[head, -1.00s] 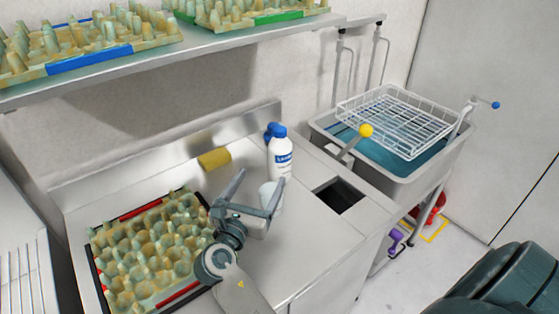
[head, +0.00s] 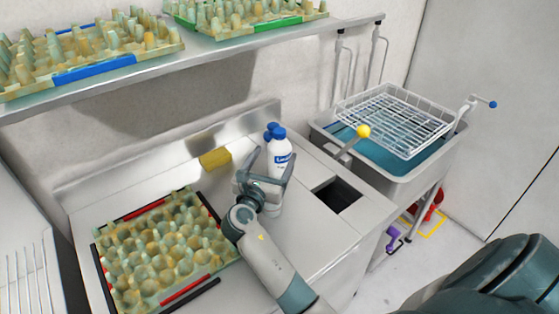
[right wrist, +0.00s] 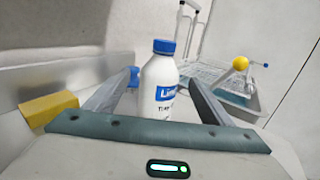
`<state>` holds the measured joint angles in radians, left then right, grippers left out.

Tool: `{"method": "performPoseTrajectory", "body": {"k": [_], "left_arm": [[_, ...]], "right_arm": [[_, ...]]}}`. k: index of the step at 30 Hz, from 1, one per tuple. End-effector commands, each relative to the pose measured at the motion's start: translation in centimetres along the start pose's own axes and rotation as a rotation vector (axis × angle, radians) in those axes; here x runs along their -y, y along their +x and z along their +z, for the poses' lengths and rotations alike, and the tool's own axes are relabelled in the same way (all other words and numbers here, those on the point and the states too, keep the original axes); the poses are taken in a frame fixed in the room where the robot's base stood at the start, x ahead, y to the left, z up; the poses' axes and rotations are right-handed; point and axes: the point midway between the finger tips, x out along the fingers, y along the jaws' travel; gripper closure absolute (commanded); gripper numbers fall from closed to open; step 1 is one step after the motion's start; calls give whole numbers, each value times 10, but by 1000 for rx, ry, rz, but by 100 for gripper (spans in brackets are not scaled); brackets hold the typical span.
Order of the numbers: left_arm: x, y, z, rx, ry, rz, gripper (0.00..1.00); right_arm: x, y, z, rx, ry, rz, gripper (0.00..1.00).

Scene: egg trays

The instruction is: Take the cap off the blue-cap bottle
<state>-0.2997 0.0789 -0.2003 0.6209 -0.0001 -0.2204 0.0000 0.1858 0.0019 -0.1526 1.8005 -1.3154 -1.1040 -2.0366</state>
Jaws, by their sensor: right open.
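The blue-cap bottle (head: 281,160) is white with a blue label and stands upright on the steel counter, near the back. Its blue cap is on, and it also shows in the right wrist view (right wrist: 162,47). My right gripper (head: 274,163) is open at the bottle. In the right wrist view its two fingers (right wrist: 163,82) lie on either side of the bottle's body, below the cap, with gaps visible. The bottle's lower part is hidden by the gripper in both views. My left gripper is not in view.
Another blue-topped thing (head: 268,132) stands just behind the bottle, mostly hidden. A yellow sponge (head: 215,158) lies to the left. An egg tray (head: 118,217) sits at the front left. A square opening (head: 337,195) and a sink with a wire rack (head: 400,110) are right. A shelf (head: 225,47) hangs above.

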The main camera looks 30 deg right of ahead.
Motion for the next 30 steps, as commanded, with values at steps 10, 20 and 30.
{"method": "performPoseTrajectory", "body": {"k": [10, 20, 30], "left_arm": [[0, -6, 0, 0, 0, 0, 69], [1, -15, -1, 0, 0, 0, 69], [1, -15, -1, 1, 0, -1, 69]], "right_arm": [[0, 16, 2, 1, -2, 0, 25], [0, 55, 1, 0, -1, 0, 25], [0, 58, 0, 0, 0, 0, 25]]}}
